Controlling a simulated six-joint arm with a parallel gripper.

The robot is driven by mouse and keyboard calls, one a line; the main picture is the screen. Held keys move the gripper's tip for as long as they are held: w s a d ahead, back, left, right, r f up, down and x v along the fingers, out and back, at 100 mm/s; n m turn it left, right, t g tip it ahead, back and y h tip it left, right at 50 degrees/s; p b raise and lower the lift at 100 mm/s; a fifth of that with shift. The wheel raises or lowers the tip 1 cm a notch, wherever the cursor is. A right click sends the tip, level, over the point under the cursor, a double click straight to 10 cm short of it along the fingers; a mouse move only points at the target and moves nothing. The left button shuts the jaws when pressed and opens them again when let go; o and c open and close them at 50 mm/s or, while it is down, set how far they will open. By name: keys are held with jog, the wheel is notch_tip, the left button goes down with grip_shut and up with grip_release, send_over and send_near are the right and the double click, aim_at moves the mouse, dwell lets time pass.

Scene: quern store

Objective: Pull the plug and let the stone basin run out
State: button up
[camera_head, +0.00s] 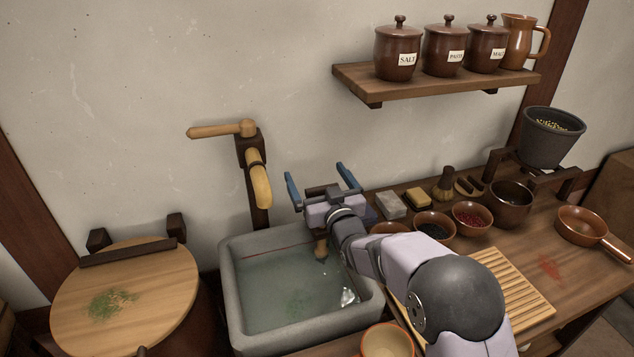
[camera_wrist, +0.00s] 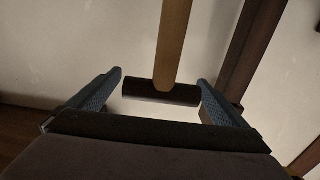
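The grey stone basin (camera_head: 234,310) holds murky greenish water (camera_head: 290,290). A pale wooden shaft (camera_head: 321,246), apparently the plug's, stands at the back of the basin under my gripper (camera_head: 320,182); its foot is at or in the water. My gripper's two blue fingers are wide apart, towards the wall. In the wrist view, a dark crossbar (camera_wrist: 160,92) on the pale shaft (camera_wrist: 173,40) lies between the fingers of my gripper (camera_wrist: 160,95), its ends close to them. Whether they touch is unclear. My wrist hides part of the shaft in the head view.
The wooden tap (camera_head: 260,182) with its lever stands just left of my gripper. A round wooden lid (camera_head: 160,290) lies left of the basin. Bowls, including a red-filled one (camera_head: 472,216), and a slatted board (camera_head: 515,290) crowd the right counter. A jar shelf (camera_head: 440,85) hangs above.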

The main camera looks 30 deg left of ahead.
aim_at(323, 188)
jog(key=shift+s+d+f, duration=0.1)
jog(key=shift+f, duration=0.2)
jog(key=shift+b+v, duration=0.7)
jog(key=shift+v, duration=2.85)
jog(key=shift+r, duration=0.2)
